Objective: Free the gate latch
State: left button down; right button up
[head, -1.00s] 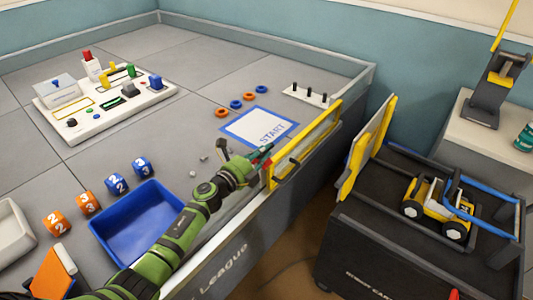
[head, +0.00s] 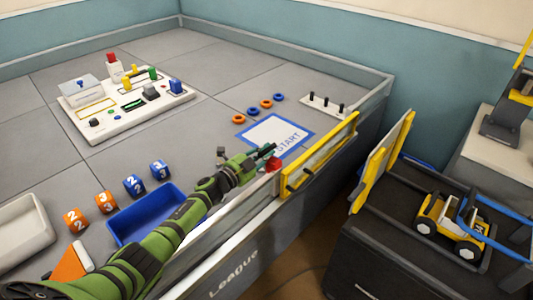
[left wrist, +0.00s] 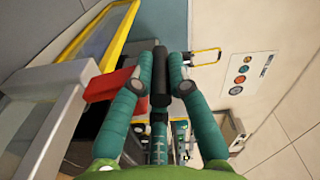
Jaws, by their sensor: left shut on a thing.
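The yellow-framed gate (head: 318,158) stands in line with the grey field wall, beside the START mat. A red latch block (head: 273,164) sits at the gate's near end, on top of the wall; the left wrist view also shows it (left wrist: 108,84), left of my fingers. My left gripper (head: 266,151) is over the wall at the latch. In the left wrist view its two teal fingers are shut on a black grip (left wrist: 160,72). The left finger hides how this grip joins the red block. My right gripper is not in view.
The START mat (head: 272,136) lies behind the gate, with several rings (head: 253,112) and a peg board (head: 325,107) beyond. A black cart (head: 372,252) carrying a yellow rover (head: 450,216) stands to the right.

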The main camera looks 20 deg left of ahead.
pick_arm(q)
jog(key=shift+s+d+f, duration=0.1)
jog(key=shift+s+f, duration=0.1)
jog(key=shift+f, duration=0.25)
jog(key=c, duration=1.1)
grip_release()
jog(key=shift+w+r, duration=0.1)
jog(key=shift+r, duration=0.1)
jog(key=v, duration=1.2)
